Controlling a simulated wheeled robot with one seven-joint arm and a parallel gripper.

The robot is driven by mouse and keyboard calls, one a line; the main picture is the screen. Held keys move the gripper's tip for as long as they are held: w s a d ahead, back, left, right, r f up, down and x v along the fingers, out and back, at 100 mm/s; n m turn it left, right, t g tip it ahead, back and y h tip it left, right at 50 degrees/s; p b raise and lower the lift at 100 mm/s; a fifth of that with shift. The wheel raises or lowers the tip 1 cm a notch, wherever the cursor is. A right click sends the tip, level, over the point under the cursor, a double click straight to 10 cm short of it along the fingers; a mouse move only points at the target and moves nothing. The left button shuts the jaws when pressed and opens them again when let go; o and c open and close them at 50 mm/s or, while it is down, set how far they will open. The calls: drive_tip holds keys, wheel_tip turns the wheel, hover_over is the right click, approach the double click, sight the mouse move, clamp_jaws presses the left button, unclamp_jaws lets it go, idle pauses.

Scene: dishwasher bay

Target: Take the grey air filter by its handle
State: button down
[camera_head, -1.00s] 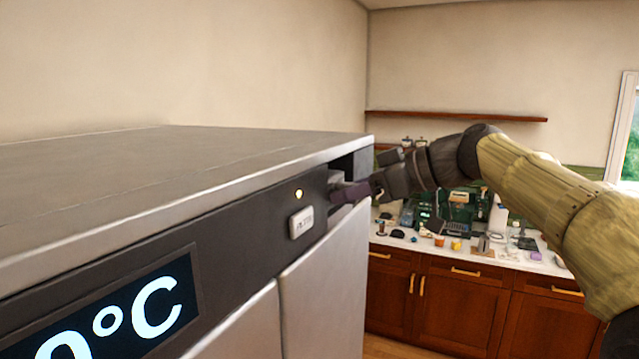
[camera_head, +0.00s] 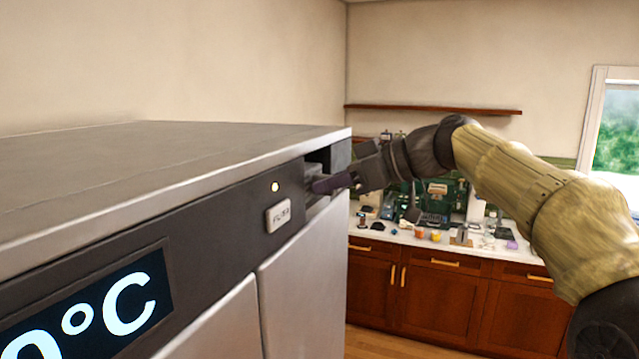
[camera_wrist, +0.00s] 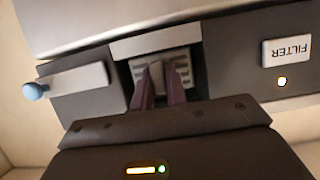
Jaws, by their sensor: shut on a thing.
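The grey air filter (camera_wrist: 182,66) with dark slats sits in an opening in the dark front panel, in the middle of the wrist view. My gripper (camera_wrist: 163,68) reaches into this opening with its purple fingers close together at the tips, shut on the filter's handle. The fingers cover most of the handle. In the head view my gripper (camera_head: 328,184) is at the opening near the right end of the machine's front, and the filter is mostly hidden there.
The steel machine (camera_head: 180,155) fills the left. Its panel has a FILTER button (camera_wrist: 287,51), a lit lamp (camera_head: 276,187) and a temperature display (camera_head: 100,310). A blue-tipped lever (camera_wrist: 36,91) is left of the opening in the wrist view. A cluttered counter (camera_head: 390,238) stands behind.

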drive_tip(key=shift+r, duration=0.15)
drive_tip(key=shift+r+b, duration=0.35)
drive_tip(key=shift+r, duration=0.1)
drive_tip(key=s+d+b, duration=0.3)
drive_tip(key=d+b, duration=0.1)
drive_tip(key=d, duration=0.4)
drive_tip(key=s+d+b, duration=0.3)
drive_tip(key=d, duration=0.6)
drive_tip(key=shift+r+b, duration=0.15)
drive_tip(key=shift+b, duration=0.25)
